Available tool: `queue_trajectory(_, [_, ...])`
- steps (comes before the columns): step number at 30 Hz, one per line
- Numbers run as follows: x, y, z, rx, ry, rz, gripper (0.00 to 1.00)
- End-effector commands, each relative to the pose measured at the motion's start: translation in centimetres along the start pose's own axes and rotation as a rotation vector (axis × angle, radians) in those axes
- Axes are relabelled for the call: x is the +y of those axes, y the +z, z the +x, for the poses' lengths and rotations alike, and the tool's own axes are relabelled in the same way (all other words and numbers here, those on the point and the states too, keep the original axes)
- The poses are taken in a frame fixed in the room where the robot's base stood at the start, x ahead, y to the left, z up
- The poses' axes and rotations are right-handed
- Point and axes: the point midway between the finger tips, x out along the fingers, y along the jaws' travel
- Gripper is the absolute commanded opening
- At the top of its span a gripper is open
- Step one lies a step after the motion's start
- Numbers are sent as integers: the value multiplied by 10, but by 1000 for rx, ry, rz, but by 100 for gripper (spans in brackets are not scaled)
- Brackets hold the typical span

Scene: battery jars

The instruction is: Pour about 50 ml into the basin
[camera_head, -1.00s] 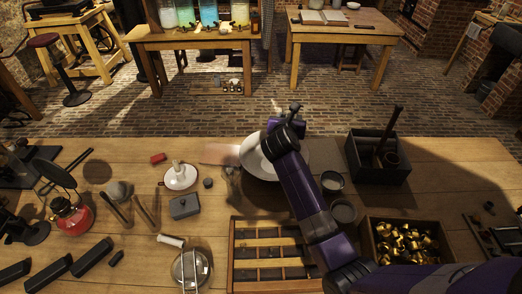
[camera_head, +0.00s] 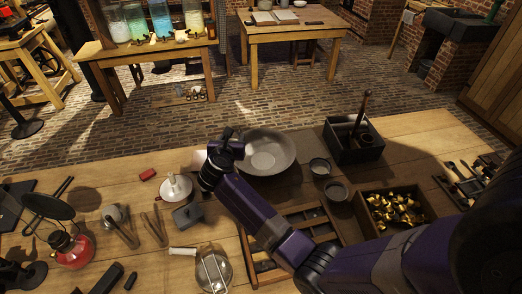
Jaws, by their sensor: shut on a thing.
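The basin (camera_head: 267,153) is a wide, shallow pale grey bowl near the far edge of the wooden workbench. Its inside shows no clear liquid. My gripper (camera_head: 227,141) is at the basin's left rim in the picture, with my dark wrist in front of it. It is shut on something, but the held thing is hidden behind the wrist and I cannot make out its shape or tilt. No stream of liquid shows.
Right of the basin are a small cup (camera_head: 320,167), a dark bowl (camera_head: 336,191) and a black box (camera_head: 355,142) with an upright handle. A box of brass pieces (camera_head: 396,209) and a partitioned tray (camera_head: 318,222) lie nearer. A white candle holder (camera_head: 176,188) and red lantern (camera_head: 71,245) stand left.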

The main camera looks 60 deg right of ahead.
Motion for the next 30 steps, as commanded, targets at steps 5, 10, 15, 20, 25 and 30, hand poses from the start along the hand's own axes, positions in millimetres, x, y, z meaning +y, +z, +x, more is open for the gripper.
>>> queue_trajectory(5, [-1, 0, 2, 7, 4, 9, 2])
queue_trajectory(10, [-4, -6, 6, 39, 17, 43, 2])
queue_trajectory(15, [-7, -17, 14, 94, 41, 102, 2])
queue_trajectory(20, [-12, -22, 20, 161, 71, 174, 2])
queue_trajectory(25, [-17, -28, 28, 234, 103, 251, 2])
queue_trajectory(30, [-22, -48, 42, 307, 134, 329, 2])
